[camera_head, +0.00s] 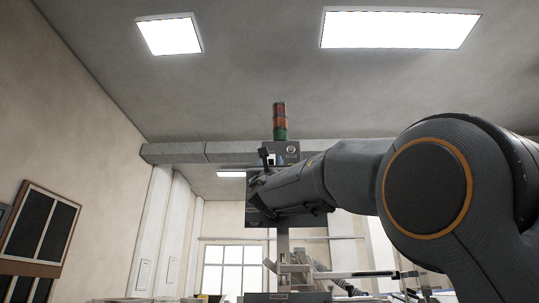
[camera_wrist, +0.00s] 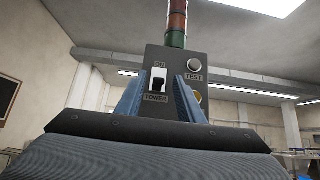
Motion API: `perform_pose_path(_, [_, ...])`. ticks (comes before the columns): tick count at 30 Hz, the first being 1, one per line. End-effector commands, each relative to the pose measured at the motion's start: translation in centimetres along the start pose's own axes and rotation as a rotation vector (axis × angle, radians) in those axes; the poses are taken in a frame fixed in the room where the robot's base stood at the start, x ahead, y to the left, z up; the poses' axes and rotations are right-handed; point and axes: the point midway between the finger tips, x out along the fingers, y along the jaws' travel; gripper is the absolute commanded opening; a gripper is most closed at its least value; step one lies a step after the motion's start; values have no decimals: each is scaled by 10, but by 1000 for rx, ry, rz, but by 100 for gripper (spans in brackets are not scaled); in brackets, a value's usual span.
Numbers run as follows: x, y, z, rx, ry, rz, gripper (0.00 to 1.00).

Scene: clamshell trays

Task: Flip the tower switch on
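The tower switch (camera_wrist: 157,84) is on a grey control box (camera_wrist: 172,57). It has a white plate and a black lever that appears to sit low, with "ON" above and "TOWER" below. The box also shows in the head view (camera_head: 292,149). The signal tower (camera_head: 280,121) on top has red, orange and green sections and looks unlit. In the wrist view my gripper (camera_wrist: 162,78) points at the box, its two blue fingers apart with the switch seen between them. I cannot tell whether a finger touches the switch. In the head view my arm partly hides the box.
A round "TEST" button (camera_wrist: 195,66) is right of the switch. A yellow part (camera_wrist: 197,97) shows behind the right finger. A horizontal beam (camera_head: 175,152) runs behind the box. Equipment (camera_head: 290,268) stands below. The space left of the box looks clear.

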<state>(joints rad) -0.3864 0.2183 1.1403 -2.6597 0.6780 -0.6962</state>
Motion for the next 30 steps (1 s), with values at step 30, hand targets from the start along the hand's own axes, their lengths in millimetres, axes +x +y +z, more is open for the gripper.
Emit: perform_pose_path(30, [13, 3, 3, 3, 19, 3, 0])
